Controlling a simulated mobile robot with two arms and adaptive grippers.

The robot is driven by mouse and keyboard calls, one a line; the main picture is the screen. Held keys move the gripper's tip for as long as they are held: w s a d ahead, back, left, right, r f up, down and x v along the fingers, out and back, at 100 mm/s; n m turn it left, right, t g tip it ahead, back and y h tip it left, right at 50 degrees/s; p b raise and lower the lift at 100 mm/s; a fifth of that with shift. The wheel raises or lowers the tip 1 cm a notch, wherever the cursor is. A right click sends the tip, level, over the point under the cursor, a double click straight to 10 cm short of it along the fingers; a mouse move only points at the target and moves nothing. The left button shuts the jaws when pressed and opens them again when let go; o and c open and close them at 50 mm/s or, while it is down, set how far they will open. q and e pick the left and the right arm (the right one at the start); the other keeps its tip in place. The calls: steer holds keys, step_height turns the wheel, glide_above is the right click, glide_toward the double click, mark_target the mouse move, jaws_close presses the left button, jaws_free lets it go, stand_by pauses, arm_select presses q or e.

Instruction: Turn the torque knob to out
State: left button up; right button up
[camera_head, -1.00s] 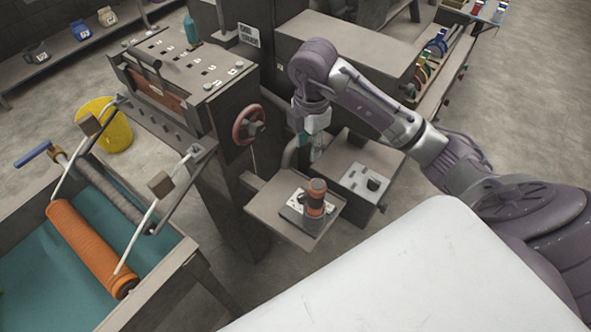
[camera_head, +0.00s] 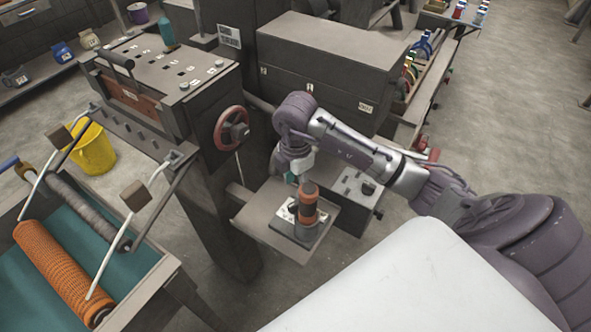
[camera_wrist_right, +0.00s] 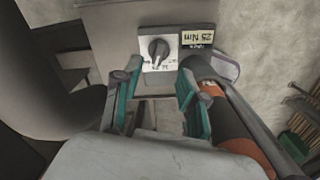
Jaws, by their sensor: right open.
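The dark knob (camera_wrist_right: 157,48) sits on a pale marked plate, with a dark "25 Nm" label (camera_wrist_right: 197,38) beside it, upside down in the right wrist view. The markings around the knob are too small to read. My right gripper (camera_wrist_right: 155,88) is open and empty. Its green-lined fingers stand apart, below the knob in that view and not visibly touching it. In the head view the right gripper (camera_head: 297,178) is low over the shelf, partly hidden behind an orange and dark cylinder (camera_head: 308,203). The left gripper is not in view.
The orange and dark cylinder (camera_wrist_right: 240,140) is close beside the right finger in the wrist view. A grey shelf (camera_head: 255,212) carries it. A red handwheel (camera_head: 231,128) is to the left, and a box with a black knob (camera_head: 368,188) is to the right.

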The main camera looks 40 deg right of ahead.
mark_target(296, 203)
step_height(296, 203, down, 8)
steer(key=shift+r+p, duration=0.1)
steer(key=shift+p, duration=0.4)
steer(key=shift+c, duration=0.4)
jaws_close()
